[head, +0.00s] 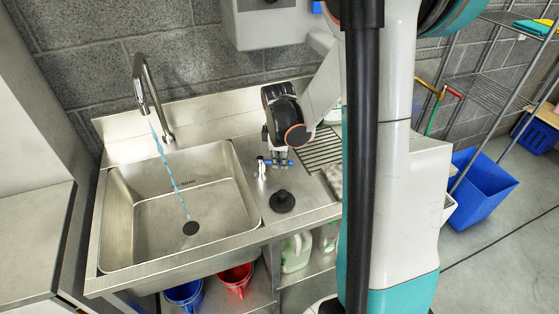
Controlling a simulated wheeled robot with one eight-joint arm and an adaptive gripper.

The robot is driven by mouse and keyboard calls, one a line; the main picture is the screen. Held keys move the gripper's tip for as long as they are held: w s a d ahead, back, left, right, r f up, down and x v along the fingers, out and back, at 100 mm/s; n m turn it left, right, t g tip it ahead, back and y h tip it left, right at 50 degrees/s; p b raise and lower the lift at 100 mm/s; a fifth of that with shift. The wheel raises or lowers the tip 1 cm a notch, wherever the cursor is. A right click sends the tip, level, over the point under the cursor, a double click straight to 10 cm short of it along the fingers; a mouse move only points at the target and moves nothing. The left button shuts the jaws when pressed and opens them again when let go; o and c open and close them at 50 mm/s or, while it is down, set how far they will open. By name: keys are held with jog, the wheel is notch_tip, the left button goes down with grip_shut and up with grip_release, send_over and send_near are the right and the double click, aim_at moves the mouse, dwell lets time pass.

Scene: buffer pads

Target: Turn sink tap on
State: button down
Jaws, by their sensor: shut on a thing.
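The sink tap (143,78) is a tall curved metal spout at the back of the steel sink. A blue stream of water (173,180) runs from its mouth down to the drain (190,228) in the basin. A small tap handle (261,168) with blue parts stands on the steel deck right of the basin. My gripper (279,160) points down beside it and is shut on the handle. The fingers hide part of the handle, so the exact grip is not clear.
A black round piece (282,201) sits on the deck just in front of my gripper. A ribbed drainboard (320,150) lies to the right. Blue and red buckets (235,279) and bottles (296,251) stand under the sink. A blue bin (482,187) and wire shelves are at right.

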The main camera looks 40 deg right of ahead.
jog(key=shift+w, duration=0.1)
dwell(0.4)
jog(key=c, duration=1.6)
grip_release()
jog(key=r, duration=0.4)
jog(key=s+a+r, duration=0.1)
jog(key=r, duration=0.6)
jog(key=shift+s+a+r, duration=0.25)
jog(key=shift+s+r, duration=0.15)
